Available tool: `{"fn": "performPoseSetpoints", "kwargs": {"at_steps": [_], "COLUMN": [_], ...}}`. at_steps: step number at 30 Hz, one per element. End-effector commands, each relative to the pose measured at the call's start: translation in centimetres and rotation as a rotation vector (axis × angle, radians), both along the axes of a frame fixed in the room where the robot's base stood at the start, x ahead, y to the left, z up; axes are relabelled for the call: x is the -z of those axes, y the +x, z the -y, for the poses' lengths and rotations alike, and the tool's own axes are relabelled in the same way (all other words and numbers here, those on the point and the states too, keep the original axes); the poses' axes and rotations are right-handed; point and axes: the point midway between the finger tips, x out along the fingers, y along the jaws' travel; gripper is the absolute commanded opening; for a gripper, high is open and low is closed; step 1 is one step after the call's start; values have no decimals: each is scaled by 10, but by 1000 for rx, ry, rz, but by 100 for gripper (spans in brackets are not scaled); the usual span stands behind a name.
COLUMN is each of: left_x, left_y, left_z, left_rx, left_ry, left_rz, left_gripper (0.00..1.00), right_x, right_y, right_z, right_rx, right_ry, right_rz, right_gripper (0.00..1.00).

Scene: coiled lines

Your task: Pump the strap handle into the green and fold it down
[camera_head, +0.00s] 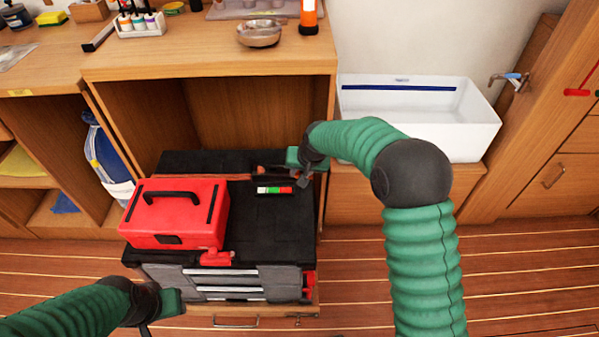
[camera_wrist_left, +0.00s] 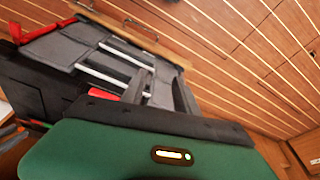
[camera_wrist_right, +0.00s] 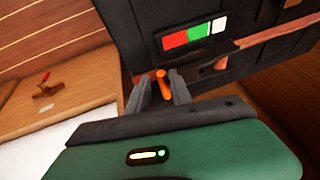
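The colour gauge (camera_head: 274,190) with white, green and red bands sits on the black case lid (camera_head: 275,225); it also shows in the right wrist view (camera_wrist_right: 195,37). I cannot make out a pointer on it. An orange strap (camera_wrist_right: 275,35) crosses the lid. The small orange handle (camera_wrist_right: 163,84) stands beyond my right fingertips, in the gap between them as seen from the wrist. My right gripper (camera_head: 303,180) is at the lid's right edge, its fingers apart; contact with the handle is unclear. My left gripper (camera_head: 150,322) is open and empty near the case's front left.
A red toolbox (camera_head: 178,212) with a black handle stands on the lid's left. A white basin (camera_head: 425,112) is behind my right arm. The wooden counter (camera_head: 200,60) overhangs the case's back. The planked floor (camera_head: 350,290) in front is clear.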

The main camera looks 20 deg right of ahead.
Motion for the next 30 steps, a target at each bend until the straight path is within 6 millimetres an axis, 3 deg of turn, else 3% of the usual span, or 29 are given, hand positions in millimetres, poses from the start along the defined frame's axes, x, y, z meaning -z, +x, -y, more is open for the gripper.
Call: {"fn": "performPoseSetpoints", "kwargs": {"at_steps": [1,6,30], "left_x": [0,0,0], "left_y": [0,0,0], "left_z": [0,0,0], "left_rx": [0,0,0], "left_ry": [0,0,0], "left_rz": [0,0,0], "left_gripper": [36,36,36], "right_x": [0,0,0], "right_y": [0,0,-1], "right_z": [-1,-1,0], "right_rx": [-1,-1,-1], "right_ry": [0,-1,-1], "right_rz": [0,-1,-2], "right_gripper": [18,0,0]}}
